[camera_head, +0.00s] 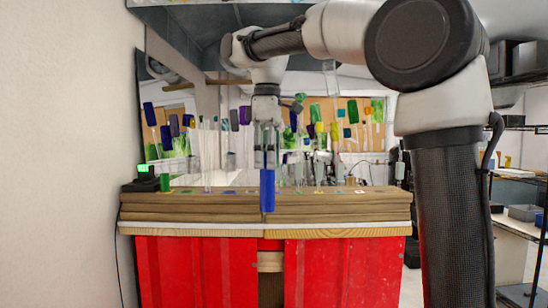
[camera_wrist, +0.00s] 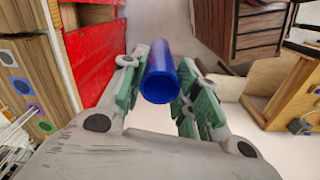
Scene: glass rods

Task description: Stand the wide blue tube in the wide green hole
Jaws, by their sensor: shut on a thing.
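The blue tube (camera_head: 267,191) hangs upright from my gripper (camera_head: 267,152), in front of the wooden rack's front edge in the head view. In the wrist view my gripper (camera_wrist: 160,98) is shut on the blue tube (camera_wrist: 161,75), with a green-padded finger on each side and the tube's open end facing the camera. The wooden rack (camera_wrist: 18,73) lies at the left of that view, apart from the tube. A green-marked hole (camera_wrist: 45,127) shows on it. I cannot tell its width from here.
The rack (camera_head: 190,208) sits on a red cabinet (camera_head: 205,270). Clear glass rods (camera_head: 208,155) and several colored-tipped rods stand upright behind the tube. In the wrist view, a brown drawer unit (camera_wrist: 258,30) and wooden furniture stand to the right, with open floor between.

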